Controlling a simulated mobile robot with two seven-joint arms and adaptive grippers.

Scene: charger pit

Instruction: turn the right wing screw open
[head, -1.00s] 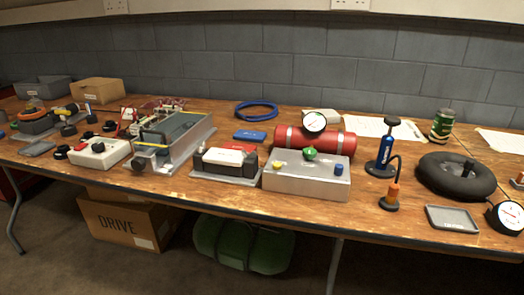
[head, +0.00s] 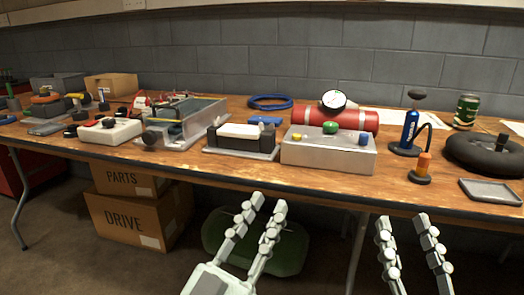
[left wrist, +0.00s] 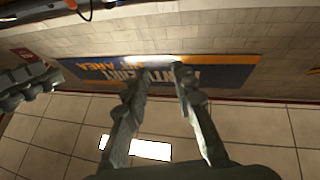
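I cannot make out a wing screw for certain at this size. An open-topped metal housing (head: 185,122) with a dark round knob (head: 150,138) at its front sits left of centre on the table. A black block with a white top (head: 240,131) stands on a grey plate right of it. My left gripper (head: 269,202) is in front of and below the table edge, fingers apart and empty; it also shows in the left wrist view (left wrist: 160,72). My right gripper (head: 402,220) is also in front of the table, open and empty.
A silver box (head: 325,155) with yellow, green and blue knobs is at mid-table. A red cylinder (head: 355,118) with a gauge lies behind it. A blue pump (head: 409,130) and black ring (head: 485,153) stand right. Cartons (head: 130,218) and a green bag (head: 285,250) are underneath.

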